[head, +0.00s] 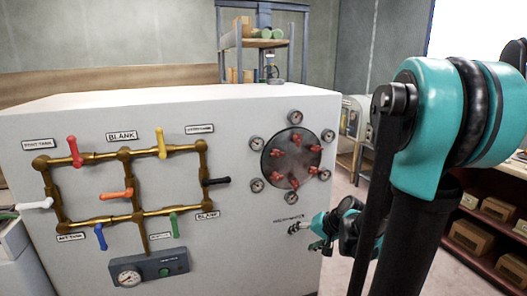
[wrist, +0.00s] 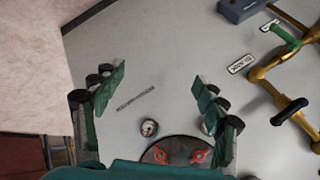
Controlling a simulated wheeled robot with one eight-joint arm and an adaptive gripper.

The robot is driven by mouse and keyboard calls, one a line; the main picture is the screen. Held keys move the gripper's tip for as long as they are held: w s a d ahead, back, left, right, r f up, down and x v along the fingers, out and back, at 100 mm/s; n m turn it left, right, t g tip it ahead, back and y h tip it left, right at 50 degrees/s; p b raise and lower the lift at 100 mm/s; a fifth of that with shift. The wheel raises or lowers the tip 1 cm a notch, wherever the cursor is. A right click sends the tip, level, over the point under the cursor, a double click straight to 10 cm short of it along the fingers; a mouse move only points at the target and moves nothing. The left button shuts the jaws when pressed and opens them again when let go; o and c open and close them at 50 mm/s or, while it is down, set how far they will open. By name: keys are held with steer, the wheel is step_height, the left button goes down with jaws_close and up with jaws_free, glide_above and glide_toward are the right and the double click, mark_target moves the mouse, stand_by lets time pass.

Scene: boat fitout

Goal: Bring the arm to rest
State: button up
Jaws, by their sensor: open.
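My gripper (head: 316,236) is teal and black and sits low at the right end of the white panel box, below the round red-fitted plate, in the head view. In the wrist view my gripper (wrist: 159,74) has its two fingers spread wide apart with nothing between them. The white panel face (wrist: 180,45) shows behind them; I cannot tell whether a fingertip touches it. My arm rises at the right of the head view and partly hides the gripper's wrist end.
Brass pipework (head: 125,184) with several coloured levers covers the panel's left part. A round plate (head: 291,158) with red fittings and several gauges is above my gripper. A gauge box (head: 148,268) is low. Shelves with boxes (head: 496,208) stand right. Some floor (head: 345,185) is open beside the panel.

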steer(key=s+d+f+n+h, duration=0.1)
steer(key=s+d+h, duration=0.1)
steer(key=s, duration=0.4)
steer(key=s+d+f+n+g+h, duration=0.1)
steer(key=s+d+f+n+h, duration=0.1)
steer(key=s, duration=0.5)
steer(key=shift+s+d+f+g+h, duration=0.2)
steer(key=shift+d+g+h, duration=0.1)
steer(key=shift+d+h, duration=0.55)
